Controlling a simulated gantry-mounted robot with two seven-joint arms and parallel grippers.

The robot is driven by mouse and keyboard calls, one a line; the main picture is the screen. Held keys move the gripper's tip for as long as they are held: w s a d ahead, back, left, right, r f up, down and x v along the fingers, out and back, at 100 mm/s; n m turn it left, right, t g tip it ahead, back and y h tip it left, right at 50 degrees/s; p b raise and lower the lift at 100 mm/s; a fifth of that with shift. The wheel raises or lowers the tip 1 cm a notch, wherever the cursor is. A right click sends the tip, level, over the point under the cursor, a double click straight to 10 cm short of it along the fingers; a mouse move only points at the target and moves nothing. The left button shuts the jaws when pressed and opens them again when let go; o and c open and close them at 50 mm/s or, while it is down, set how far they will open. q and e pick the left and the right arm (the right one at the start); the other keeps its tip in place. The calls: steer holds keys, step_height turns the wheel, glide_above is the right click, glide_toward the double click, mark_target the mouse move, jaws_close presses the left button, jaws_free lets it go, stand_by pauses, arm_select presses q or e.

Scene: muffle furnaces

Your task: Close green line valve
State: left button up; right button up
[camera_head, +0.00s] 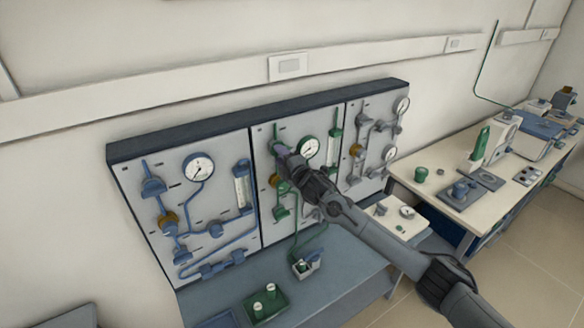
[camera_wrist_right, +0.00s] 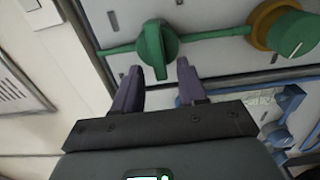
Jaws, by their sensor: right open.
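The green line valve (camera_wrist_right: 156,45) is a green knob on the middle panel (camera_head: 262,135), with green tube running to both sides of it in the right wrist view. In the head view its green body (camera_head: 279,149) shows just past the tip of my right gripper. My right gripper (camera_wrist_right: 160,82) is open, with its two purple fingers apart. The lower end of the knob's handle is at the gap between the fingertips; I cannot tell whether they touch it. My left gripper is not in view.
A brass-and-green regulator (camera_wrist_right: 285,30) sits beside the valve. The blue panel (camera_head: 205,220) is to the left and the grey panel (camera_head: 375,145) to the right. A green tray (camera_head: 283,301) and a small fitting (camera_head: 306,265) are on the bench below.

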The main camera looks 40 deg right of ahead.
steer(key=s+a+b, duration=0.1)
steer(key=s, duration=0.8)
steer(key=shift+s+a, duration=0.2)
steer(key=shift+s, duration=0.2)
